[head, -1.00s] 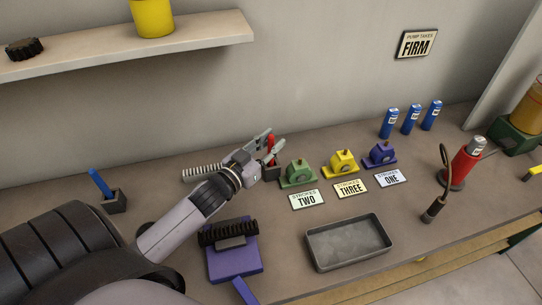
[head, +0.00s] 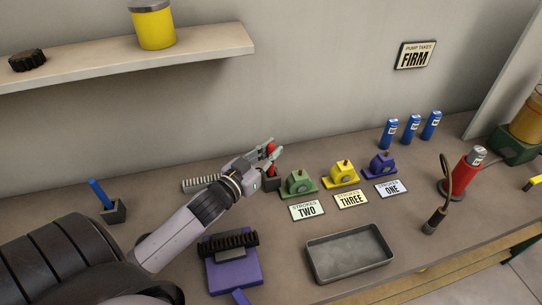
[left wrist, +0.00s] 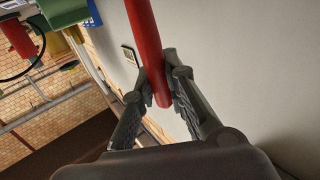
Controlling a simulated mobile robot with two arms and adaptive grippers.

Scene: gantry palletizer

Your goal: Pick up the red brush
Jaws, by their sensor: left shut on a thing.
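The red brush (head: 270,151) stands upright in a small dark holder (head: 272,184) at the back of the bench, left of the green pump. Only its red handle shows; its lower end is hidden in the holder. My left gripper (head: 267,149) is shut on the handle. In the left wrist view the red handle (left wrist: 143,35) runs between both fingers of the gripper (left wrist: 160,78), with a finger against each side. My right gripper is not in view.
Green (head: 299,184), yellow (head: 341,174) and purple (head: 380,165) pumps stand close on the right, with stroke labels in front. A grey tray (head: 385,243) lies at the front. A blue-handled brush (head: 97,188) stands far left. A shelf (head: 200,48) hangs above.

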